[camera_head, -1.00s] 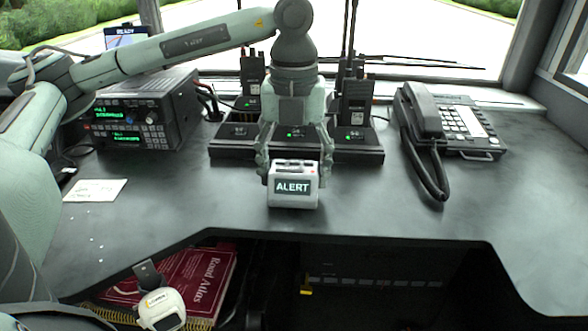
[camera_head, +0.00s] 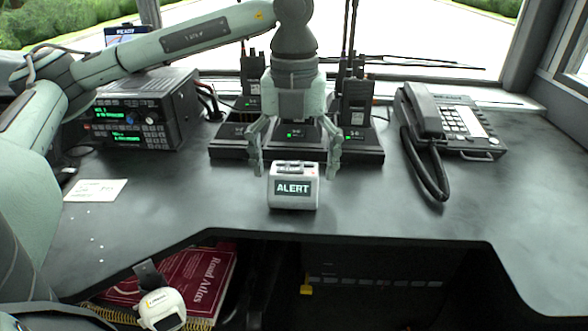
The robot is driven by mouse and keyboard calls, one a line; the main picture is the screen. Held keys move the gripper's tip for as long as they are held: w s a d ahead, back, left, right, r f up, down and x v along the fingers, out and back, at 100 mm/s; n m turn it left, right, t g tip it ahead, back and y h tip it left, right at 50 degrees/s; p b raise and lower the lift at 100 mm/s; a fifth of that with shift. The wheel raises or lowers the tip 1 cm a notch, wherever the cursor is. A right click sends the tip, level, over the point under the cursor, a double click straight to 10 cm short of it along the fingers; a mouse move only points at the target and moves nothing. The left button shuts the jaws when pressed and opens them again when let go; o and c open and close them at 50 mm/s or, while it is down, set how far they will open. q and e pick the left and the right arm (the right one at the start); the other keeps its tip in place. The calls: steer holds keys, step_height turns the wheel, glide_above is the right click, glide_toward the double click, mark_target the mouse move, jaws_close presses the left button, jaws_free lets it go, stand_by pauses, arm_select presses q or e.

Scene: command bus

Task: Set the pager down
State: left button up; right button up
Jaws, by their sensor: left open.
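The pager (camera_head: 293,187) is a small white box with a dark screen reading "ALERT". It stands upright on the dark desk (camera_head: 380,210), near the desk's front edge. My left gripper (camera_head: 294,168) reaches down from above and behind it. Its two fingers are spread wide, one on each side of the pager's top, and apart from it. My right gripper is not clearly in view.
Behind the gripper stands a charger dock (camera_head: 225,150) with several handheld radios (camera_head: 356,100). A corded phone (camera_head: 450,122) is at the right, a radio unit (camera_head: 140,115) at the left. A paper note (camera_head: 95,190) lies at left. A red Road Atlas (camera_head: 200,283) lies below the desk.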

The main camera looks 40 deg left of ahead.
mark_target(294, 169)
arm_select(q)
step_height(294, 169, up, 9)
steer(key=shift+r+p, duration=0.1)
steer(key=shift+p, duration=0.35)
steer(key=shift+r+p, duration=0.35)
steer(key=shift+r, duration=0.6)
arm_select(e)
steer(key=shift+a+f, duration=0.2)
steer(key=shift+f, duration=1.55)
